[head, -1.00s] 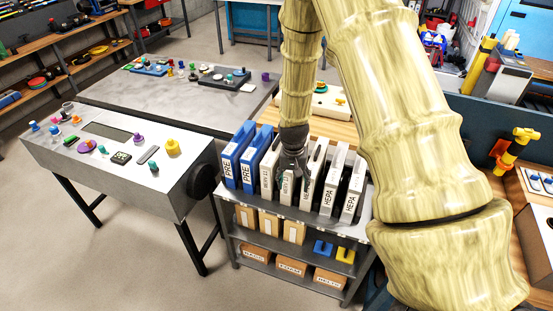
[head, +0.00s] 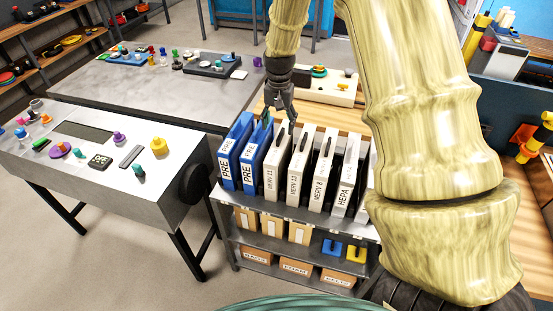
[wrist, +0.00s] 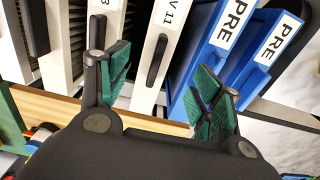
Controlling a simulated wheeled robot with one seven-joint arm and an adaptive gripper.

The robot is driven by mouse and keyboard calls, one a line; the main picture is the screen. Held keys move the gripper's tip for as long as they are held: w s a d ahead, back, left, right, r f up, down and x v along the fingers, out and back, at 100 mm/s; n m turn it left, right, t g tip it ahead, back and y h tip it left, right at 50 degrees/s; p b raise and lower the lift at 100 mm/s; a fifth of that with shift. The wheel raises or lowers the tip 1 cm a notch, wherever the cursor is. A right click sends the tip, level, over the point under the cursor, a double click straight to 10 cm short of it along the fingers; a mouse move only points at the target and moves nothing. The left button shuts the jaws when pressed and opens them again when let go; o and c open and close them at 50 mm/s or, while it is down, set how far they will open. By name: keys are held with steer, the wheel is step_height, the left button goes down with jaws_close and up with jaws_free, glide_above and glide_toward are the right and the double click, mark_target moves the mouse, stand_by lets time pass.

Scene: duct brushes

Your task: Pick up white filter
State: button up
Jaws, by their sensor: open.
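Several white filters stand upright in a row on the shelf top, labelled MERV and HEPA. The MERV 11 white filter (head: 272,172) is leftmost of them, beside two blue PRE filters (head: 229,160). My gripper (head: 279,117) is open and empty, above the back ends of the blue and MERV 11 filters. In the wrist view my gripper (wrist: 165,88) has its green-padded fingers spread. The MERV 11 filter (wrist: 152,62), with its dark handle slot, shows between them, and the blue filters (wrist: 215,50) are around the right finger. Contact cannot be told.
More white filters, including a HEPA one (head: 343,190), stand close on the right; my arm hides part of the row. A wooden tabletop (head: 315,112) lies behind. A grey console (head: 120,170) with knobs stands left.

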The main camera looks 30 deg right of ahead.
mark_target(281, 134)
steer(key=f, duration=0.1)
steer(key=f+p, duration=0.1)
steer(key=f, duration=0.1)
steer(key=shift+s+d+f, duration=0.3)
steer(key=shift+s+d, duration=0.1)
steer(key=shift+w+f, duration=0.15)
steer(key=shift+f, duration=0.5)
steer(key=shift+f+p, duration=0.25)
steer(key=shift+p, duration=0.4)
steer(key=f+p, duration=0.2)
steer(key=f, duration=0.1)
steer(key=shift+w+f, duration=0.1)
steer(key=shift+w, duration=0.1)
steer(key=shift+f, duration=0.75)
jaws_close()
steer(key=shift+r, duration=0.15)
